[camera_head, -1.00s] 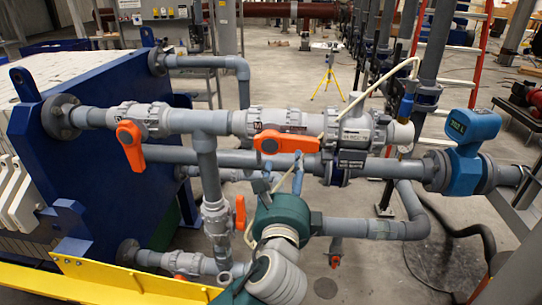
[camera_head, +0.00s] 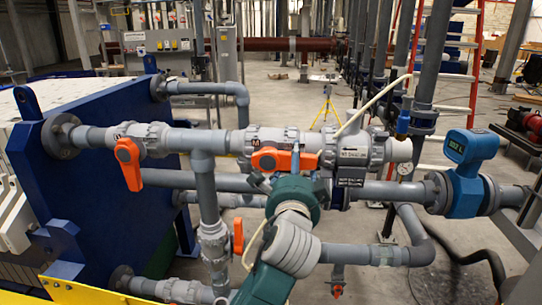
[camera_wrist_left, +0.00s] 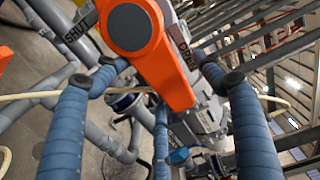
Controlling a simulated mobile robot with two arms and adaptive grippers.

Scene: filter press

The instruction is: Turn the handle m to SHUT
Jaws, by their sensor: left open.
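The orange handle m (camera_head: 285,161) sits on the grey valve of the upper pipe and lies roughly along the pipe in the head view. In the left wrist view the handle (camera_wrist_left: 137,28) is close, with its round hub at the top and its lever slanting down to the right. SHUT lettering is left of the hub and OPEN lettering is right of it. My left gripper (camera_head: 296,160) is at the handle. In the wrist view its blue fingers (camera_wrist_left: 160,76) are spread, with the lever between them; contact is unclear. My right gripper is out of view.
Another orange handle (camera_head: 128,163) hangs down on the same pipe to the left, and a smaller one (camera_head: 238,236) is on the vertical pipe. A blue flow meter (camera_head: 468,170) and pressure gauge (camera_head: 405,168) stand to the right. A thin pale hose (camera_head: 366,106) crosses the pipes.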

